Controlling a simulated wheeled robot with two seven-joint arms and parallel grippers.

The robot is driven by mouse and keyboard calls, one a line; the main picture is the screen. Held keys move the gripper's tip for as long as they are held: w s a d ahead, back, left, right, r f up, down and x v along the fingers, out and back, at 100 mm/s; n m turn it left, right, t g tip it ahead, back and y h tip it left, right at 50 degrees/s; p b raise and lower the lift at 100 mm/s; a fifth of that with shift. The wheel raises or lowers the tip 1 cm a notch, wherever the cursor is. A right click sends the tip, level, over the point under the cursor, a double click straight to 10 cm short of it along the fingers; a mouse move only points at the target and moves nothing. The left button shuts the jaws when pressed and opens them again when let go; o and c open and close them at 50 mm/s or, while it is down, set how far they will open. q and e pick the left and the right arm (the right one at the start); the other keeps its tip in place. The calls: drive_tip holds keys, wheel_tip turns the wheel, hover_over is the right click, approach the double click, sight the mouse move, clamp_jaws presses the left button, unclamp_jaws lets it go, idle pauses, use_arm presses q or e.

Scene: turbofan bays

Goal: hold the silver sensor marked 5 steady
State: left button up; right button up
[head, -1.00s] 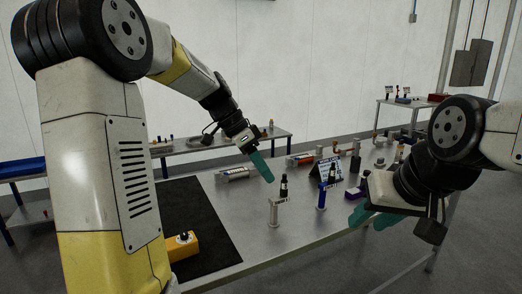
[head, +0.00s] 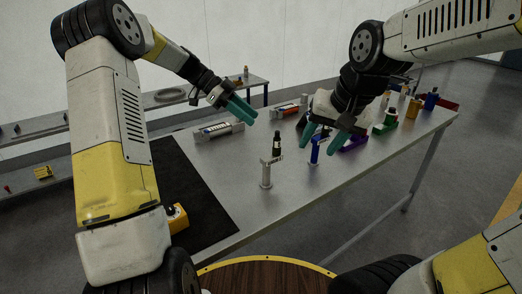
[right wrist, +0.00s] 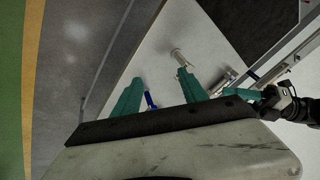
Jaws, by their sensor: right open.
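A silver post-shaped piece (head: 266,173) with a black upper part stands upright on the grey table, near its front edge; its number is too small to read. In the right wrist view a silver post (right wrist: 179,56) shows just beyond one fingertip. My left gripper (head: 245,108) is above the table, behind and left of the silver piece, with two teal fingers apart and empty. My right gripper (head: 323,145) is open, right of the silver piece and close to a blue post (head: 315,152). The blue post (right wrist: 150,101) shows between its fingers in the right wrist view; contact cannot be told.
A dark mat (head: 190,185) covers the table's left part, with a yellow block (head: 177,218) at its edge. A grey block (head: 218,131) lies behind. Purple, green and blue pieces stand right. A round wooden top (head: 265,277) is in front.

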drive_tip(key=w+a+f+m+g+h, duration=0.1)
drive_tip(key=w+a+f+m, duration=0.1)
drive_tip(key=w+a+f, duration=0.5)
drive_tip(key=h, duration=0.3)
approach(267, 175)
drive_tip(key=shift+m+t, duration=0.3)
drive_tip(key=shift+m, duration=0.1)
drive_tip(key=x, duration=1.1)
drive_tip(key=shift+w+a+f, duration=0.1)
drive_tip(key=shift+w+f, duration=0.15)
drive_tip(key=shift+w, duration=0.2)
